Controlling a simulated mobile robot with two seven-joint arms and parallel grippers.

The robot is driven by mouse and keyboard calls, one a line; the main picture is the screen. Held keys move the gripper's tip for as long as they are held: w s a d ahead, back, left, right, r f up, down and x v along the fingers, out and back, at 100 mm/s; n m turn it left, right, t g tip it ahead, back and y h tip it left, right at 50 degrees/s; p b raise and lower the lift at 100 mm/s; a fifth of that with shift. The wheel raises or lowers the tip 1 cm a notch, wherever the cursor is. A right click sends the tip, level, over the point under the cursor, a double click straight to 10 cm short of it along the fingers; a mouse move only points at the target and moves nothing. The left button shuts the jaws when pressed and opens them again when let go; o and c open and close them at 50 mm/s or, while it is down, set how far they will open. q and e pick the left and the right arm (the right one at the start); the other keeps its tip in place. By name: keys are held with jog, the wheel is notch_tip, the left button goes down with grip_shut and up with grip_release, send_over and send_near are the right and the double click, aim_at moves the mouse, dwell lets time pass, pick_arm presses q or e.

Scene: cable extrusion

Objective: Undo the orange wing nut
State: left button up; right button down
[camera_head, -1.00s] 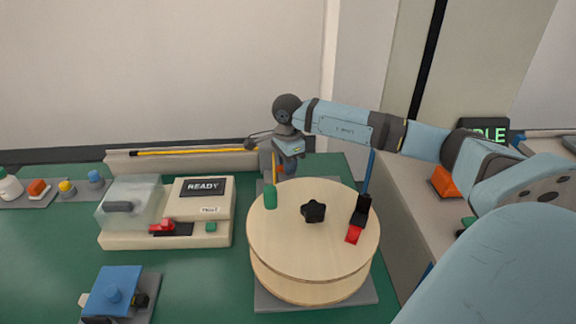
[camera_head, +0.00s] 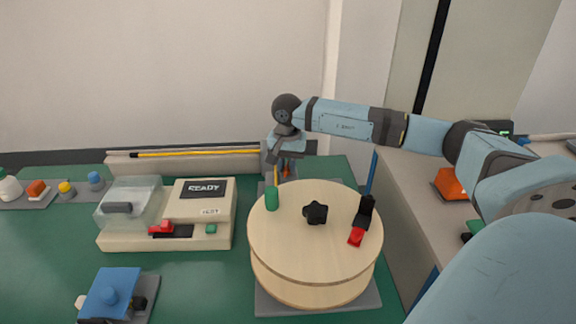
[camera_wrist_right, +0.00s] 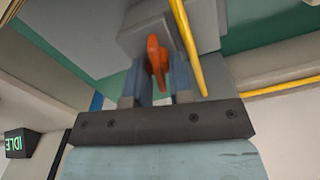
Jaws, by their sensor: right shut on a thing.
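The orange wing nut (camera_wrist_right: 157,58) shows in the right wrist view between the two blue-grey fingers of my right gripper (camera_wrist_right: 160,78), which is shut on it. It sits in front of a grey block (camera_wrist_right: 168,28). In the head view my right gripper (camera_head: 284,168) points down behind the round wooden drum (camera_head: 315,266), and the nut is mostly hidden there. My left gripper is not in view.
A yellow rod (camera_wrist_right: 187,45) passes close beside the right finger. The drum top carries a black knob (camera_head: 315,212), a green peg (camera_head: 271,198) and a red-and-black clip (camera_head: 357,236). A cream machine (camera_head: 205,205) reading READY stands left.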

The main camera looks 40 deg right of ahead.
aim_at(287, 164)
jog(key=shift+w+n, duration=0.1)
jog(key=shift+n, duration=1.2)
jog(key=shift+a, duration=0.1)
jog(key=c, duration=1.2)
grip_release()
jog(key=shift+r, duration=0.15)
notch_tip(287, 164, up, 14)
jog(key=shift+f+p, duration=0.2)
jog(key=shift+p, duration=0.6)
